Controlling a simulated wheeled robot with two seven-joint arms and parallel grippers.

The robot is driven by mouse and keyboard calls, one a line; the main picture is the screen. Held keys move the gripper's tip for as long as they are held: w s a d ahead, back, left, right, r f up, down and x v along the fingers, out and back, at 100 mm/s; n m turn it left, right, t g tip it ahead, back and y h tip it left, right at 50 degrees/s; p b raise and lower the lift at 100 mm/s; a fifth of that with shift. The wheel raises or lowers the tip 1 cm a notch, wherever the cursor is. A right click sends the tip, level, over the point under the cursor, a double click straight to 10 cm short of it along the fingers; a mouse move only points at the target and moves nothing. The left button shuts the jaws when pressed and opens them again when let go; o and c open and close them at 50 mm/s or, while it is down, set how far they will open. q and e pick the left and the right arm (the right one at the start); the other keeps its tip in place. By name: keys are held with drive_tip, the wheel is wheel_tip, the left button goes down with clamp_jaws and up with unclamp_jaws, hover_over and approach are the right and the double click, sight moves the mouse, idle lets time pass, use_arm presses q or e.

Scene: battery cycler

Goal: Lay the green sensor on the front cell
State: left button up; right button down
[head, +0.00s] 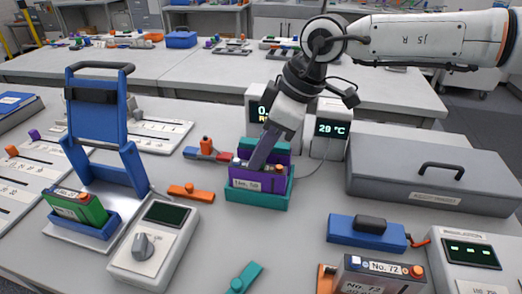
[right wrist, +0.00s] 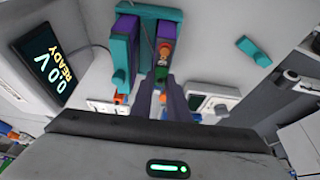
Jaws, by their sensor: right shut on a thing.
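The front cell (head: 258,184) is purple with a white number label and stands upright in a teal holder (head: 258,202). It also shows in the right wrist view (right wrist: 166,30). My right gripper (head: 258,162) reaches down from above to the top of this cell. In the right wrist view its dark fingers (right wrist: 160,90) are shut on a small green piece, seemingly the green sensor (right wrist: 161,73), just beside the cell's red terminal. The fingers mostly hide the sensor. Whether it touches the cell cannot be told. My left gripper is not in view.
Behind the holder stand two displays, one reading 29 °C (head: 329,129), with a thin cable. A grey lidded case (head: 425,175) lies right. A blue stand (head: 95,115) with a green cell and a dial meter (head: 155,240) stand left. An orange connector (head: 190,192) lies near the holder.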

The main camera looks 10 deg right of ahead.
drive_tip(key=c, duration=1.6)
unclamp_jaws()
